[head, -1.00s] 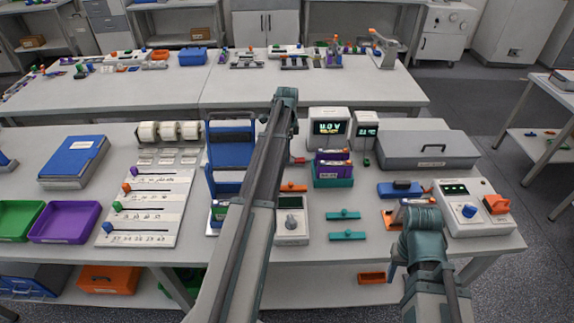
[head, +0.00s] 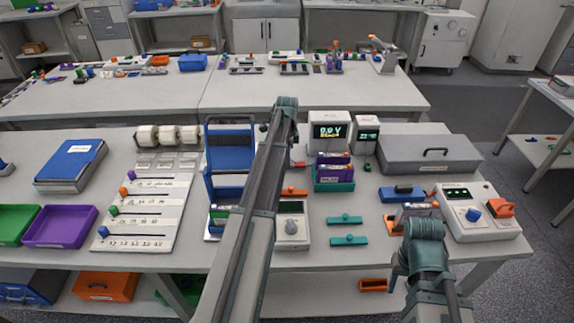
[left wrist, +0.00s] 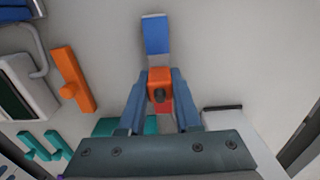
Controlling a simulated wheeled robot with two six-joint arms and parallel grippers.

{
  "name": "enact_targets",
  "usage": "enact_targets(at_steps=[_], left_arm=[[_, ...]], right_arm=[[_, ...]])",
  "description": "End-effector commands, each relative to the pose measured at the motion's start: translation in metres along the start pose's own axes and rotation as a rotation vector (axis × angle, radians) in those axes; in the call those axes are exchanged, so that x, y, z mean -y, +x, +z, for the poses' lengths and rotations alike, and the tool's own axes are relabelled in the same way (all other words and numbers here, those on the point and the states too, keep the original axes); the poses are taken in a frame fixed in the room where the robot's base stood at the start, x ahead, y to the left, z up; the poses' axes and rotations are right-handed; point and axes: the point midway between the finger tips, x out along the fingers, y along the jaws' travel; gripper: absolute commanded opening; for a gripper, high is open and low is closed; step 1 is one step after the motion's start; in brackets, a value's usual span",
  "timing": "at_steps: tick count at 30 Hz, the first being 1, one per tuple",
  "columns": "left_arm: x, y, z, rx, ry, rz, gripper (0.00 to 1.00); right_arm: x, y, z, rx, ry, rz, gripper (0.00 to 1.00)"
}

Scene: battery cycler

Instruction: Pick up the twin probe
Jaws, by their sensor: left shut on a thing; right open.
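In the left wrist view, my left gripper (left wrist: 160,98) is shut on an orange block with a dark round knob (left wrist: 159,77), which I take to be the twin probe. A red part shows just below the block, between the fingers. A blue strip with a pale end (left wrist: 156,36) extends beyond it; I cannot tell if it is joined to the block. In the head view my left arm hides the left gripper. My right gripper (head: 404,264) is open at the bench's front edge, near the orange-based holder; its fingertips are partly hidden by its own wrist.
A meter reading 0.0 V (head: 329,131) stands behind a teal holder (head: 333,185). Two teal bars (head: 347,240) lie on the bench. A grey case (head: 430,155), a blue block (head: 402,194) and a control box (head: 480,212) are at the right. Purple (head: 60,227) and green trays are at the left.

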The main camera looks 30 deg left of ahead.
Motion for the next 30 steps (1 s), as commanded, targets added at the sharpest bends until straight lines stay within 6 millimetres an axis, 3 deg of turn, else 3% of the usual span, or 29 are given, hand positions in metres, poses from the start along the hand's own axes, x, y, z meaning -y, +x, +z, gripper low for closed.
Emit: enact_targets(at_steps=[14, 30], left_arm=[[0.000, -0.012, 0.000, 0.000, 0.000, 0.000, 0.00], [0.000, -0.089, 0.000, 0.000, 0.000, 0.000, 0.00]], right_arm=[[-0.001, -0.012, 0.001, 0.000, 0.000, 0.000, 0.50], [-0.008, -0.088, 0.005, 0.000, -0.002, 0.000, 0.50]])
